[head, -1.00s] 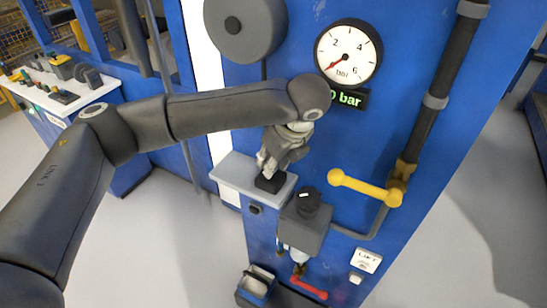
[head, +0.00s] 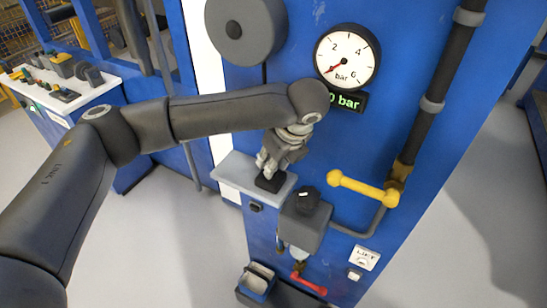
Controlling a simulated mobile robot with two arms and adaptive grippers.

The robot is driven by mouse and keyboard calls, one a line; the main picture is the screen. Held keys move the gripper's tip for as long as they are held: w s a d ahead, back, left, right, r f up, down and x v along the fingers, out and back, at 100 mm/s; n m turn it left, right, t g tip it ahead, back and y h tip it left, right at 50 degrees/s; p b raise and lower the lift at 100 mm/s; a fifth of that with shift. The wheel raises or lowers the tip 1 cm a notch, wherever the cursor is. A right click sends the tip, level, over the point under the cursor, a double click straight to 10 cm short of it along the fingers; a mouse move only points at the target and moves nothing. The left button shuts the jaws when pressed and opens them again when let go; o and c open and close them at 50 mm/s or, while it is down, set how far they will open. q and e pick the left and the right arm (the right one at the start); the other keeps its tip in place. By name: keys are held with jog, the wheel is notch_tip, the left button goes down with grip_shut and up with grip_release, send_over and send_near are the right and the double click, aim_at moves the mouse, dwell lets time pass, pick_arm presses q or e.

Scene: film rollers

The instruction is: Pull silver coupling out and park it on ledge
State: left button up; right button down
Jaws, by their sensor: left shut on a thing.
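My left gripper (head: 266,166) reaches in from the left, points down and sits just above the grey ledge (head: 232,170) on the blue panel. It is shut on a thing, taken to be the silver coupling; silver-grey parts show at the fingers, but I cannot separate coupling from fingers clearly. A small black block (head: 270,182) is at the ledge's right end, right below the fingertips. Whether the held thing touches the block or ledge cannot be told. My right gripper is not in view.
A dark grey box with a black knob (head: 308,200) stands just right of the ledge. A yellow lever (head: 358,187), a pressure gauge (head: 346,57) and a black pipe (head: 440,80) are on the panel. Below are a red lever (head: 309,284) and a small bin (head: 258,282).

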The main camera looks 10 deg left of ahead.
pick_arm(q)
jog(key=shift+f, duration=0.5)
jog(key=o, duration=1.1)
